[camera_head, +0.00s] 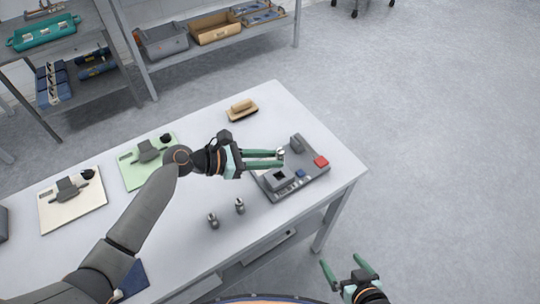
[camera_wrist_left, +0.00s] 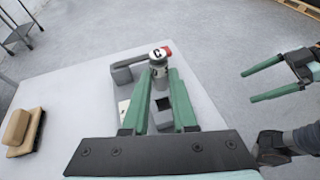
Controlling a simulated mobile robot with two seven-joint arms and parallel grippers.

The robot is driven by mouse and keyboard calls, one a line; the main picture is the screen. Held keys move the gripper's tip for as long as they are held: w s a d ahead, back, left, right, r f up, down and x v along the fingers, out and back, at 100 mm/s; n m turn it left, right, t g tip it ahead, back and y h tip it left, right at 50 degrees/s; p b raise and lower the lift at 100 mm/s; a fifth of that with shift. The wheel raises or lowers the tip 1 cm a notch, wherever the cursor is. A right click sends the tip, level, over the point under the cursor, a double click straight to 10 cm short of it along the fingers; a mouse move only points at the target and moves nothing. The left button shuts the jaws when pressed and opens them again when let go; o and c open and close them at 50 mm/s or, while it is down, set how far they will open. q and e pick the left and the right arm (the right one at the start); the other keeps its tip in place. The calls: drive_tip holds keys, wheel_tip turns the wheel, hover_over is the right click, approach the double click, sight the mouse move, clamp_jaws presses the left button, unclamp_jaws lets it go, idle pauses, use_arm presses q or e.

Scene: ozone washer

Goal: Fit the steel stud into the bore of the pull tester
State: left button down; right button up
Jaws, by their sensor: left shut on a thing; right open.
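My left gripper (camera_head: 280,157) is shut on a small steel stud (camera_head: 281,152). In the left wrist view the stud (camera_wrist_left: 158,59) stands between the fingertips with a white top marked with a dark letter, perhaps C. The grey pull tester (camera_head: 306,178) lies below on the table, with a red button and a raised block. The block has a dark square opening (camera_head: 280,175); it also shows between the fingers in the left wrist view (camera_wrist_left: 165,104). The stud is above the tester, apart from the opening. My right gripper (camera_head: 345,262) is open and empty beyond the table's edge.
Two more studs (camera_head: 213,221) (camera_head: 239,206) stand on the white table (camera_head: 180,240). A green board (camera_head: 132,178) and a cream board (camera_head: 72,212) carry dark fixtures. A wooden-handled block (camera_head: 242,110) lies at the back. Shelves with bins stand behind.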

use_arm(q)
drive_tip(key=shift+f+b, duration=1.05)
drive_tip(key=shift+f, duration=0.95)
drive_tip(key=shift+p, duration=0.4)
drive_tip(key=shift+p, duration=0.7)
drive_tip(key=shift+f+b, duration=1)
drive_tip(key=shift+f, duration=0.55)
drive_tip(key=c, duration=0.7)
unclamp_jaws()
drive_tip(key=shift+s+f, duration=0.1)
drive_tip(key=shift+o, duration=0.4)
drive_tip(key=shift+a, duration=0.15)
